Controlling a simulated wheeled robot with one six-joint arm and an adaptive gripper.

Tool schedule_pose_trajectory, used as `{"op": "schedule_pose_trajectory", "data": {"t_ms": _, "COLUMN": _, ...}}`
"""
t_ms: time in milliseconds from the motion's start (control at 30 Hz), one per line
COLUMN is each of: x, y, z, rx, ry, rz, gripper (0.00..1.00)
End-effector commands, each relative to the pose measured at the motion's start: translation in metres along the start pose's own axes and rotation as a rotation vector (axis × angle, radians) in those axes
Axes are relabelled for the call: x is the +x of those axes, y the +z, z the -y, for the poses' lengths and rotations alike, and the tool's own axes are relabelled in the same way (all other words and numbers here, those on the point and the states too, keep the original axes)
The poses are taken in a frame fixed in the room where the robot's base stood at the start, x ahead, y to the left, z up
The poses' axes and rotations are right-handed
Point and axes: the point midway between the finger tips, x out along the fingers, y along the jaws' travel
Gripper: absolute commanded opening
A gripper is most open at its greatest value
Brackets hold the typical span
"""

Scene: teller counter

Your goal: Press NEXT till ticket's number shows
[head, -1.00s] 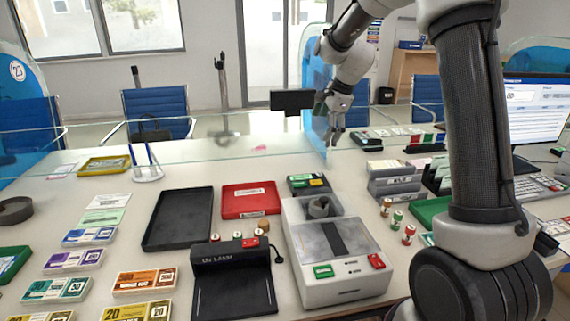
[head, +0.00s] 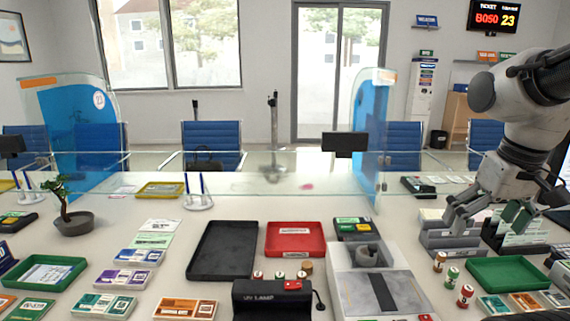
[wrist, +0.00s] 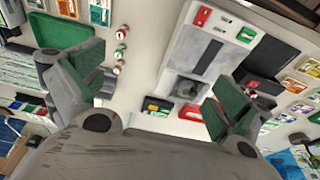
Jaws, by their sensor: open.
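A wall display (head: 495,16) at the top right of the head view reads "TICKET B050 23". A small dark keypad (head: 354,228) with green and yellow keys stands behind the white machine; it also shows in the wrist view (wrist: 157,106). Its lettering is too small to read, so I cannot tell which key is NEXT. A small pink slip (head: 306,186) lies near the glass screen; any number on it is unreadable. My gripper (head: 485,222) is open and empty above the right of the counter, right of the keypad and apart from it. It also shows in the wrist view (wrist: 158,85).
The white machine (head: 345,285) stands beside the keypad, with a red tray (head: 295,252) to its left. Grey racks (head: 440,243) stand under my gripper, with several stamps (head: 452,276) in front. A glass screen (head: 270,170) crosses the counter's back.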

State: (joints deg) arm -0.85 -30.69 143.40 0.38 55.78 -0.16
Motion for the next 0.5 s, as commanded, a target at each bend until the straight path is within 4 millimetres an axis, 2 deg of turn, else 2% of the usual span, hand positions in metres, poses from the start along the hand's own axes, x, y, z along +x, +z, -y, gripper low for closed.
{"op": "schedule_pose_trajectory", "data": {"t_ms": 33, "x": -0.006, "y": 0.011, "z": -0.002, "rx": 0.001, "ry": 0.005, "rz": -0.038, "gripper": 1.00}}
{"op": "schedule_pose_trajectory", "data": {"t_ms": 133, "x": -0.016, "y": 0.022, "z": -0.003, "rx": 0.007, "ry": 0.008, "rz": -0.103, "gripper": 1.00}}
{"op": "schedule_pose_trajectory", "data": {"t_ms": 300, "x": -0.030, "y": 0.023, "z": -0.004, "rx": 0.013, "ry": 0.008, "rz": -0.170, "gripper": 1.00}}
{"op": "schedule_pose_trajectory", "data": {"t_ms": 500, "x": -0.032, "y": 0.023, "z": -0.004, "rx": 0.016, "ry": 0.008, "rz": -0.174, "gripper": 1.00}}
